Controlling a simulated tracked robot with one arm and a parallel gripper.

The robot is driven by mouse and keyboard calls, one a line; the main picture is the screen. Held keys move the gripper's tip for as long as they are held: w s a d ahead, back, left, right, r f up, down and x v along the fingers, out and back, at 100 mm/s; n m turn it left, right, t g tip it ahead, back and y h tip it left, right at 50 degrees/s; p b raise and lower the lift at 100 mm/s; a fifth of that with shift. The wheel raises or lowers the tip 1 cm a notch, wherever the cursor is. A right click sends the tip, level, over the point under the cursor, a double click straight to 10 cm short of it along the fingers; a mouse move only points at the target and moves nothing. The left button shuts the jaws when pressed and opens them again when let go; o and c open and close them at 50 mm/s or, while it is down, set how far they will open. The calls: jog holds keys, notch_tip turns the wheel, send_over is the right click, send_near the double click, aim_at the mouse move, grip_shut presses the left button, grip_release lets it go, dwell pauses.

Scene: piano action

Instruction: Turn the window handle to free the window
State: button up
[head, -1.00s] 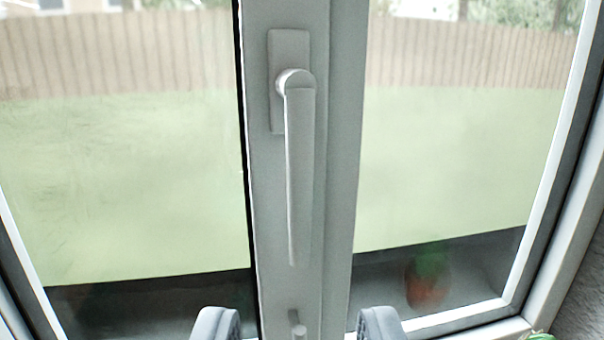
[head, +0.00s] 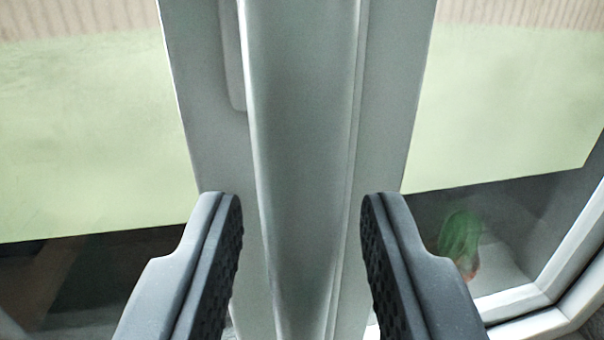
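The window handle (head: 303,130) is a long grey lever that hangs straight down and fills the middle of the head view. Its top end is out of the picture. Part of its backplate (head: 233,60) shows behind it on the left. My gripper (head: 301,210) is open, with one dark ridged finger on each side of the lever. Gaps show between the fingers and the lever, so neither finger appears to touch it. The window frame post (head: 395,100) stands upright behind the handle.
Glass panes lie on both sides of the post, with pale green and a fence seen through them. A blurred green and reddish plant shape (head: 461,238) shows in the right pane. The lower frame bar (head: 515,303) runs at the lower right.

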jog(key=shift+w, duration=0.45)
grip_shut()
